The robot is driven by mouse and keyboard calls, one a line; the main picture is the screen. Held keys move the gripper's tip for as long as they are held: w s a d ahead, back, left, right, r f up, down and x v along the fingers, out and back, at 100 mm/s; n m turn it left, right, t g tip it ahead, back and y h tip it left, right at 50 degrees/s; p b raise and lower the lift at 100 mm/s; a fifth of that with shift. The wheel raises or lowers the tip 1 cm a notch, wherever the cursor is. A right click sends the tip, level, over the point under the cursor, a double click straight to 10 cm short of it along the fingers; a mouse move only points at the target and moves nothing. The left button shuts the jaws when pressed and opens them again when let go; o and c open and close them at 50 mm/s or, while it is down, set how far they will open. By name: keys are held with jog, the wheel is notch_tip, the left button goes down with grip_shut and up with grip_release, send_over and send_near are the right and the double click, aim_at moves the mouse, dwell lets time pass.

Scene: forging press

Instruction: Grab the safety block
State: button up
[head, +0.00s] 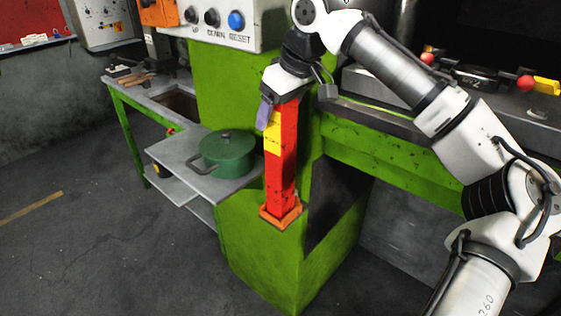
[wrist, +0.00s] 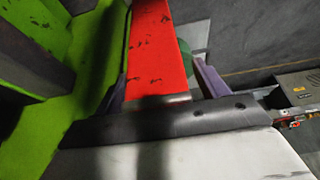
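The safety block (head: 283,160) is a tall red post with a yellow band, standing upright in an orange bracket (head: 281,214) on the side of the green press. My gripper (head: 279,103) is at its top end, with one purple finger in front of the block's left side. In the wrist view the red block (wrist: 158,50) lies between the two fingers of my gripper (wrist: 160,73). The left finger is close to the block's edge. A gap shows between the block and the right finger, so the gripper is open around it. Contact on the left cannot be told.
A green pot (head: 226,152) stands on a grey shelf (head: 188,170) left of the block. The control box (head: 225,22) is above on the press (head: 232,85). A green workbench (head: 128,125) is farther left. The floor (head: 120,265) at front left is clear.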

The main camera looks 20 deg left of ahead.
grip_shut()
jog(key=shift+r, duration=0.15)
dwell(0.5)
